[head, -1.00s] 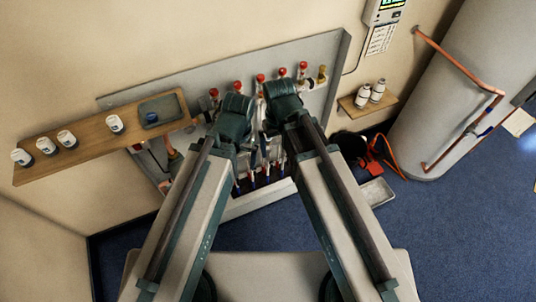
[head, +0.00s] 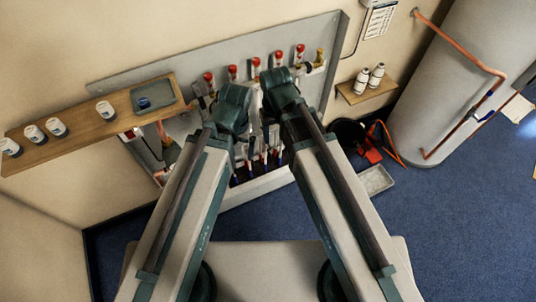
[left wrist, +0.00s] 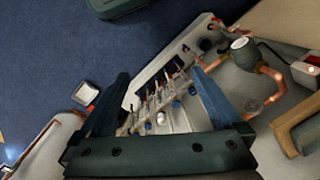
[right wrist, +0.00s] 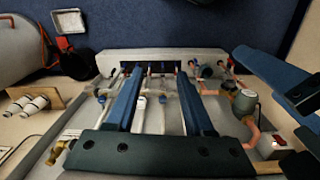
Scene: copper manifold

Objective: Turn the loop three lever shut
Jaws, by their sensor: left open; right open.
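The copper manifold with its row of red-capped valves (head: 256,62) is on a grey back panel (head: 130,75), partly hidden behind my arms in the head view. My right gripper (right wrist: 158,85) is open over the middle of the manifold. A white upright piece (right wrist: 140,112) and a blue-ended fitting (right wrist: 163,99) show between its fingers, apparently untouched. My left gripper (left wrist: 160,85) is open and empty, with the manifold's pipes and blue fittings (left wrist: 177,103) beyond its fingers. Its fingers also show at the right of the right wrist view. I cannot tell which lever is loop three.
A wooden shelf (head: 80,135) with white pots and a grey tray (head: 152,95) juts out at the left. A round-bodied pump (right wrist: 244,103) is beside the manifold.

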